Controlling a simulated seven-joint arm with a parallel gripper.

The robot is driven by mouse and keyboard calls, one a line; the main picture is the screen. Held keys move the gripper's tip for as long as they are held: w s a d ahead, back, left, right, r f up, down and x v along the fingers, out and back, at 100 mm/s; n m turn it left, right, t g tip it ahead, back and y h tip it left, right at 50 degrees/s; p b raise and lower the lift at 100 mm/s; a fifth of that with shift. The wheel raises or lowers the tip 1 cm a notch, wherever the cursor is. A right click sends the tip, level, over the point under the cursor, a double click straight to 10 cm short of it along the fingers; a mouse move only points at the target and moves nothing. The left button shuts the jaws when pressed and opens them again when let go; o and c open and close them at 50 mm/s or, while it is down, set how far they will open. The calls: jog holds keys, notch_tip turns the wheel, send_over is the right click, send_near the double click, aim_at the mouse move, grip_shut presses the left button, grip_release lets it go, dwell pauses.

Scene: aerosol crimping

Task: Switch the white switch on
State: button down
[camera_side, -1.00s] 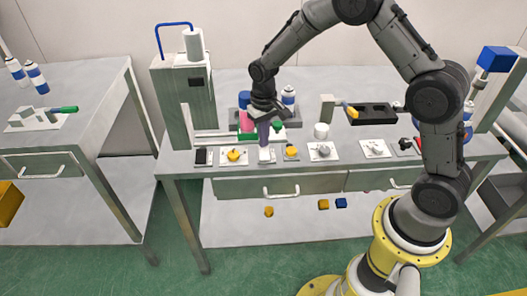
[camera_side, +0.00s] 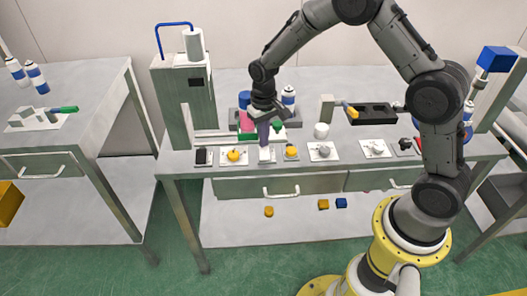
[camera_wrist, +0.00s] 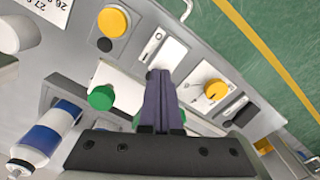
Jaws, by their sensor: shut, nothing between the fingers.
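The white switch (camera_side: 266,158) sits on a small white plate at the front of the table in the side view, directly below my fingertips. In the wrist view its white plate (camera_wrist: 172,52) shows just beyond the fingertips, and the fingers hide part of it. My gripper (camera_side: 264,147) points down with its purple fingers shut and empty. In the wrist view the gripper (camera_wrist: 158,74) has its tips at the plate's near edge. I cannot tell whether the tips touch the switch, or which way it is set.
A yellow dial (camera_side: 235,154) is left of the switch, and a yellow button (camera_side: 291,152) is right of it. A green button (camera_wrist: 102,97) and a blue-and-white spray can (camera_wrist: 45,135) stand close to the gripper. A grey tower (camera_side: 184,105) stands at the left.

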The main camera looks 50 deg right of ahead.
jog(key=shift+f, duration=0.6)
jog(key=shift+r, duration=0.15)
dwell(0.3)
notch_tip(320, 180, up, 10)
jog(key=shift+r, duration=0.25)
dwell(1.0)
